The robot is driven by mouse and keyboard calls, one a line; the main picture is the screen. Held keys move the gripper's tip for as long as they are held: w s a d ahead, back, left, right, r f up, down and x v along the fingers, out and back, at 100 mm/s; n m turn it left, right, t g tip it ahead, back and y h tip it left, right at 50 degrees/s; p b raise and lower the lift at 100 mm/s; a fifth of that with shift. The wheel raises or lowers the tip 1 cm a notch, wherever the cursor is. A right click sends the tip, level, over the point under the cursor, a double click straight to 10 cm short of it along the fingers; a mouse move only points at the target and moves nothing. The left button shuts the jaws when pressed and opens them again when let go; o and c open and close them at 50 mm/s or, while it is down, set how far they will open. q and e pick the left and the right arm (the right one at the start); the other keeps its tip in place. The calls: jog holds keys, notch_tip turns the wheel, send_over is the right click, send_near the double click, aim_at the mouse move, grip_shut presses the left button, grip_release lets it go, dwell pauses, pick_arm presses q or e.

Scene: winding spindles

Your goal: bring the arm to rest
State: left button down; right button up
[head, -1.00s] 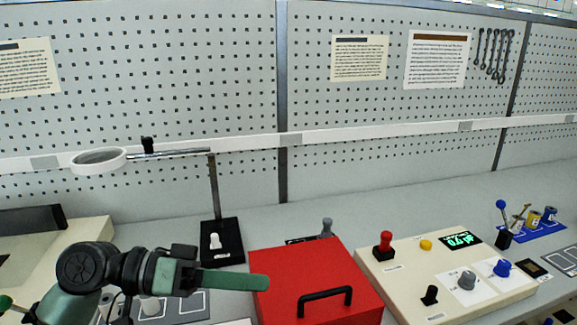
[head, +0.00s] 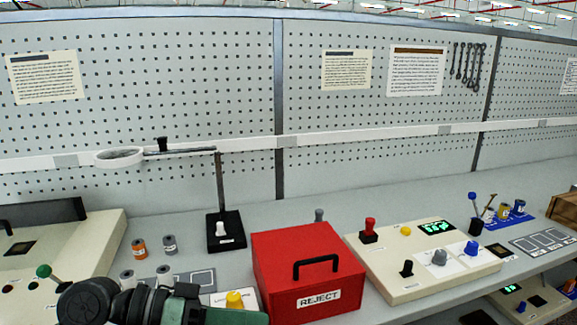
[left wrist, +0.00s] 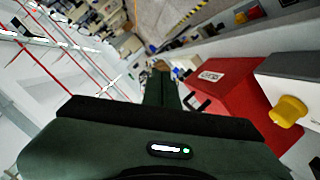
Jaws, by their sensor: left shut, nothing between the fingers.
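My left arm comes in at the bottom left of the head view. My left gripper (head: 250,318) has green fingers, is shut and empty, and points right along the lower picture edge. It is in front of the red REJECT box (head: 345,268) and partly cut off. In the left wrist view the shut fingers (left wrist: 160,88) point away from the camera, with the red box (left wrist: 228,98) to their right. My right gripper is not in view.
A magnifier on a black stand (head: 226,232) stands behind. A cream control panel (head: 425,285) is right of the red box. Several small spools, such as an orange one (head: 139,248), stand at left. A yellow knob (head: 235,300) is close to the gripper.

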pick_arm(q)
jog(key=s+a+f+n+t+y, duration=0.1)
jog(key=s+f+n+y, duration=0.15)
jog(key=f, duration=0.85)
jog(key=s+a+f+n+t+y, duration=0.15)
jog(key=s+f+y, duration=0.25)
jog(key=f, duration=0.6)
jog(key=s+a+f+n+g+y, duration=0.2)
jog(key=s+a+f+y, duration=0.65)
jog(key=s+a, duration=0.4)
notch_tip(320, 180, down, 25)
jog(key=s+a+f+g, duration=0.2)
jog(key=s+f, duration=1.5)
jog(key=s, duration=0.1)
jog(key=shift+s+a+f+m, duration=0.2)
jog(key=shift+f+m, duration=0.1)
jog(key=shift+f, duration=0.1)
